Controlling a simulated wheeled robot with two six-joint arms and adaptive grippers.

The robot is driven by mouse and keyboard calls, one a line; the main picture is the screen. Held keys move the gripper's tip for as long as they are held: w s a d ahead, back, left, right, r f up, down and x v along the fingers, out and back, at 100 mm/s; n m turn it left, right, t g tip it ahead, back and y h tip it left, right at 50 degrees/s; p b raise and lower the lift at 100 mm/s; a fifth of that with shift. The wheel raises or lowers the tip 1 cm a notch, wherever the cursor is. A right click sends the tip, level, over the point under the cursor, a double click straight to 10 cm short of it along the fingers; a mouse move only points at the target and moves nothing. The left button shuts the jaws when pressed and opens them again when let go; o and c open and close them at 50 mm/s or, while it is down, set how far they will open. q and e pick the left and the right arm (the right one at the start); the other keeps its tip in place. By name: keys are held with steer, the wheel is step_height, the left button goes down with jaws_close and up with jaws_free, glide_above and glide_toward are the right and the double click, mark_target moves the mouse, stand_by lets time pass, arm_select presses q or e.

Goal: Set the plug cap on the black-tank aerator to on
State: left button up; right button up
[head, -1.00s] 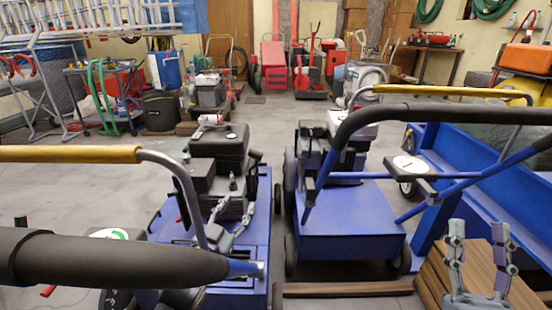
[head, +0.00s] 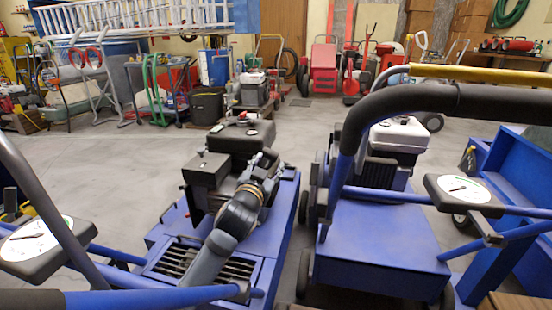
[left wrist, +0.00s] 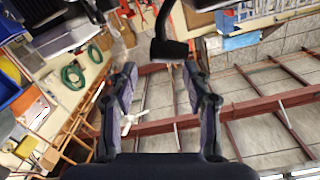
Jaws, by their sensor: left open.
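The black-tank aerator (head: 225,175) stands left of centre in the head view, with a dark engine and black tank (head: 240,136) on a blue deck. My left gripper (head: 266,158) is at the right front of its engine and hides part of it. In the left wrist view my left gripper (left wrist: 160,70) is open, its fingers apart with nothing clamped between them. A dark curved part (left wrist: 168,48) shows just beyond the fingertips; I cannot tell whether it is the plug cap. The plug cap cannot be made out in the head view. My right gripper is out of view.
A second blue aerator with a white tank (head: 400,134) stands close on the right, a narrow gap between them. Handle bars with round dials (head: 465,190) (head: 35,242) cross the foreground. Open grey floor (head: 110,170) lies to the left. Equipment lines the back wall.

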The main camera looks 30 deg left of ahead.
mark_target(273, 158)
arm_select(q)
steer(key=b+x, duration=0.1)
steer(key=x, duration=0.4)
steer(key=shift+f+b, duration=0.15)
steer(key=shift+b, duration=0.15)
steer(key=shift+w+a, duration=0.2)
steer(key=shift+w, duration=0.45)
jaws_close()
